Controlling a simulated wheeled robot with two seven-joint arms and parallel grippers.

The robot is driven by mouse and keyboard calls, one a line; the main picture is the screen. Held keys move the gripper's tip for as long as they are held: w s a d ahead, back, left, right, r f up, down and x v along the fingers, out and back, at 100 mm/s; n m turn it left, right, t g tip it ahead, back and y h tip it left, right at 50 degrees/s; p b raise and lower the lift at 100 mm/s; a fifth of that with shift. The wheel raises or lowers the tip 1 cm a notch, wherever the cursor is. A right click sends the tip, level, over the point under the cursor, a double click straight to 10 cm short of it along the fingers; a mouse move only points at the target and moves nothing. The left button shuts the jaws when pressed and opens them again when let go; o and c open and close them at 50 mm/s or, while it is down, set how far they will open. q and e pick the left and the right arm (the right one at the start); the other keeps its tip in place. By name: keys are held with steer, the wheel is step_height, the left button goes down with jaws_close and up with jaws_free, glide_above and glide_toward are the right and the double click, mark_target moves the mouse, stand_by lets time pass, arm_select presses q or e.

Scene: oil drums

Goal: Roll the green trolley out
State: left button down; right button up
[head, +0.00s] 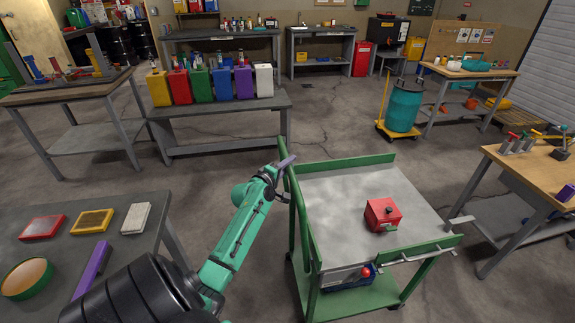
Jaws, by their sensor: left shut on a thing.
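The green trolley (345,185) stands right of centre in the head view, with a grey top, green end rails and a lower green shelf. A red box-like thing (382,214) with a small knob rests on its top. My left gripper (284,166) is at the trolley's left side, shut on the green handle bar (292,205). The exact finger contact is small and partly hidden by the gripper. My right gripper is not in view.
A dark table (140,262) with trays is close on the left. A wooden workbench (520,175) stands close to the trolley's right. Behind is a bench (215,110) with coloured cans, and a teal drum on a yellow cart (402,108). Open floor lies behind the trolley.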

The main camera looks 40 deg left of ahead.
arm_select(q)
steer(key=shift+w+d, duration=0.1)
steer(key=c, duration=0.7)
jaws_free()
steer(key=shift+o, duration=0.2)
steer(key=b+v, duration=0.2)
steer(key=v, duration=1.2)
steer(key=shift+s, duration=0.25)
